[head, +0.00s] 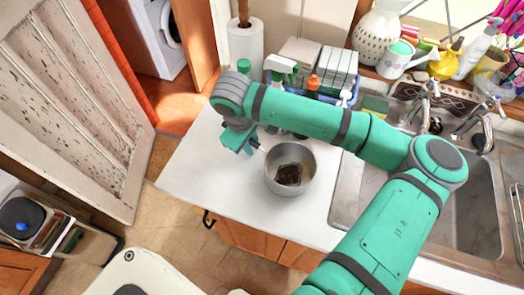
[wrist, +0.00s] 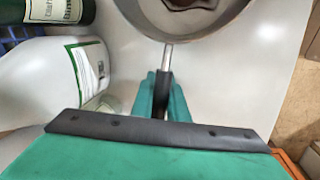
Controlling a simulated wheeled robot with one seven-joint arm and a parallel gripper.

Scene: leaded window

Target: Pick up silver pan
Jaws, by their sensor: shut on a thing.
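The silver pan (head: 271,178) is a round metal pan on the white counter left of the sink in the head view. Something dark brown lies inside it. Its rim and wall also show at the top of the wrist view (wrist: 232,22), partly cut off by the frame. Its handle points toward my gripper. My gripper (head: 253,145) is at the pan's upper left in the head view. In the wrist view my gripper (wrist: 161,97) is shut on the pan's handle. I cannot tell whether the pan touches the counter.
A white bottle (wrist: 45,85) and a green bottle (wrist: 58,10) stand close left of my gripper in the wrist view. A paper towel roll (head: 245,42) and a blue caddy (head: 325,97) stand behind. The sink (head: 470,210) is at right. The counter's front left is clear.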

